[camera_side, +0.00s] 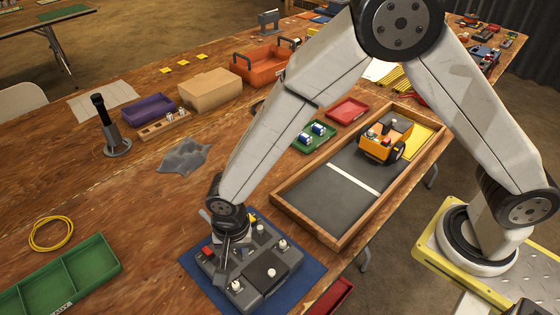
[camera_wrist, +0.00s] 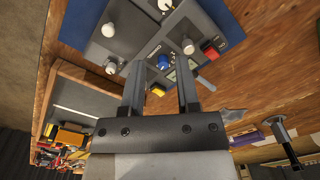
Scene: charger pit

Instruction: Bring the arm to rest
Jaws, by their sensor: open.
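My gripper (camera_side: 230,243) is at the left rear part of a grey charger box (camera_side: 262,270) with knobs and a red button, which sits on a blue mat (camera_side: 306,272). In the wrist view the two fingers of my gripper (camera_wrist: 161,72) are apart, with nothing held between them. A blue knob (camera_wrist: 163,62) of the box shows between the fingertips; whether they touch the box I cannot tell. My arm arches over the table from the base at the right.
A wooden-framed pit (camera_side: 352,205) with an orange toy truck (camera_side: 383,140) lies right of the box. A green divided tray (camera_side: 65,275) and yellow cable ring (camera_side: 51,233) lie left. A black-handled tool (camera_side: 103,110) stands upright farther back. Bare wood lies left of the box.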

